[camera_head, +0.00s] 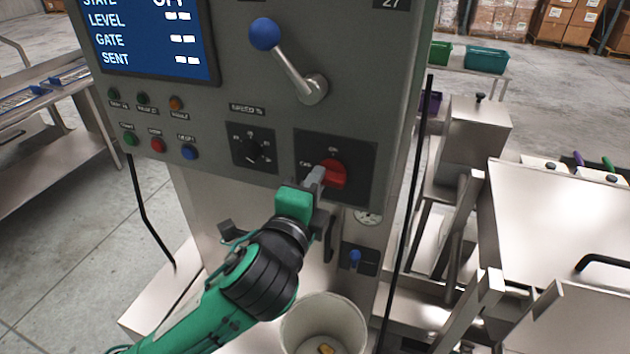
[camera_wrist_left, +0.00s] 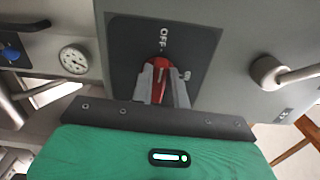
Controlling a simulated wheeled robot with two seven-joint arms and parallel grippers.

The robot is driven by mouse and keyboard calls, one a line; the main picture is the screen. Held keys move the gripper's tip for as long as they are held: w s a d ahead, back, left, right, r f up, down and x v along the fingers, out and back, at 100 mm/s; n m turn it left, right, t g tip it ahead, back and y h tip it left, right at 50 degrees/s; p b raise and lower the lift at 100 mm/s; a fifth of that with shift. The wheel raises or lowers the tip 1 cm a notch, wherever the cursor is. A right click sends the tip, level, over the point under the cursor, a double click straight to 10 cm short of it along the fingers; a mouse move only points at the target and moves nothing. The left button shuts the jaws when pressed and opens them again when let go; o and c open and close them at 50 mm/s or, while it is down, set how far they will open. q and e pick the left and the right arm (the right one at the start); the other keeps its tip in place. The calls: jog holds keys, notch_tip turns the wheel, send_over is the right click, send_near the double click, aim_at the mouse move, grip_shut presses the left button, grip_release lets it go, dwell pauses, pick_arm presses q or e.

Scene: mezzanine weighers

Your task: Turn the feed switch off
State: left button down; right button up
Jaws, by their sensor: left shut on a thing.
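The feed switch is a red rotary knob (camera_head: 334,174) on a dark square plate (camera_head: 358,152) at the lower right of the grey panel. My left gripper (camera_head: 320,178) is at the knob, with its fingers on either side of it. In the left wrist view, the red knob (camera_wrist_left: 160,86) sits between the two grey fingers (camera_wrist_left: 161,84), and the word OFF shows on the plate above it. The fingers are shut on the knob and partly hide it. The screen (camera_head: 150,38) shows STATE with a cut-off word that looks like OFF. My right gripper is not in view.
A blue-ball lever (camera_head: 265,34) stands out above the switch. A black speed dial (camera_head: 253,150) and several coloured buttons are to its left. A small gauge (camera_head: 367,217), a blue valve (camera_head: 355,259) and a white bucket (camera_head: 324,312) are below. Steel tables stand right.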

pick_arm(q)
jog(key=shift+f+n, duration=0.15)
jog(key=shift+n, duration=0.25)
jog(key=c, duration=1.4)
grip_release()
jog(key=shift+o, duration=0.2)
